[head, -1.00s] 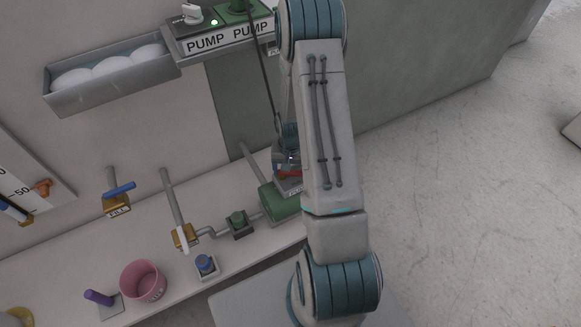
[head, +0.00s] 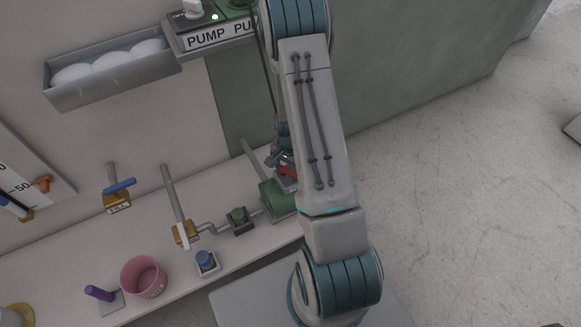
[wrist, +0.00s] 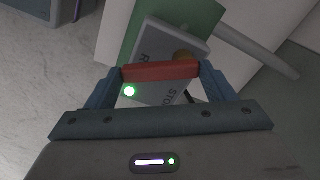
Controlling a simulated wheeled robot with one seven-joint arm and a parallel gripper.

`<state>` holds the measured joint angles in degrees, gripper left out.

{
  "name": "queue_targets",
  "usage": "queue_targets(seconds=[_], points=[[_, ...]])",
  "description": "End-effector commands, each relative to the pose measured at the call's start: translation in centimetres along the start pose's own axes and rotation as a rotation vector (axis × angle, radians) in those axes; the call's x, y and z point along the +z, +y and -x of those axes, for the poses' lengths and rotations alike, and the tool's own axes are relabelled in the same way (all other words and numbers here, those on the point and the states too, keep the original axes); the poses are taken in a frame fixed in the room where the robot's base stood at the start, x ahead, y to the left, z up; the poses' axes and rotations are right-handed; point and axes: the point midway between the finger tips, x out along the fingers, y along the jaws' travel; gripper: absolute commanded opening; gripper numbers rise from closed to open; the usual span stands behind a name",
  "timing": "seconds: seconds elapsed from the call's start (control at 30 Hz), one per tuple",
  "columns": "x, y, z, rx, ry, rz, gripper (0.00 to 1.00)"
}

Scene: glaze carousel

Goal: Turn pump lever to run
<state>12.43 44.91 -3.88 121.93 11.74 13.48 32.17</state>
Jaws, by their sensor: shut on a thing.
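The red pump lever (wrist: 160,71) lies crosswise between the fingers of my gripper (wrist: 161,84) in the wrist view, and the gripper is shut on it. Behind it is a grey plate (wrist: 158,44) with partly hidden lettering; "R" and "STO" can be read. In the head view the red lever (head: 287,171) shows beside my arm, next to the green pump body (head: 277,199). My gripper is mostly hidden behind my arm there. The lever's exact position against the lettering is hard to tell.
A shelf panel marked PUMP (head: 208,38) and a grey trough (head: 110,74) hang on the wall above. Pipes with yellow valves (head: 184,233), a green block (head: 238,220), a blue knob (head: 206,259) and a pink pot (head: 143,277) stand along the bench to the left.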

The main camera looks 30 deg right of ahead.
Motion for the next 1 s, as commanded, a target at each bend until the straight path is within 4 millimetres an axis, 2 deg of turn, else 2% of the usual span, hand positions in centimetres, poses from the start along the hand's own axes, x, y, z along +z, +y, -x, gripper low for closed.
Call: queue_targets(seconds=[0.3, 0.33, 0.4, 0.77, 0.87, 1.0], points=[[0.1, 0.0, 0.0, 0.0, -0.002, -0.005, 0.35], [0.1, 0.0, 0.0, 0.0, -0.002, -0.005, 0.82], [0.1, 0.0, 0.0, 0.0, -0.002, -0.005, 0.98], [0.0, 0.0, 0.6, -0.001, 0.001, -0.003, 0.98], [-0.1, -0.1, 2.0, -0.002, 0.002, -0.002, 0.98], [-0.1, -0.1, 5.1, -0.003, 0.003, -0.002, 0.98]])
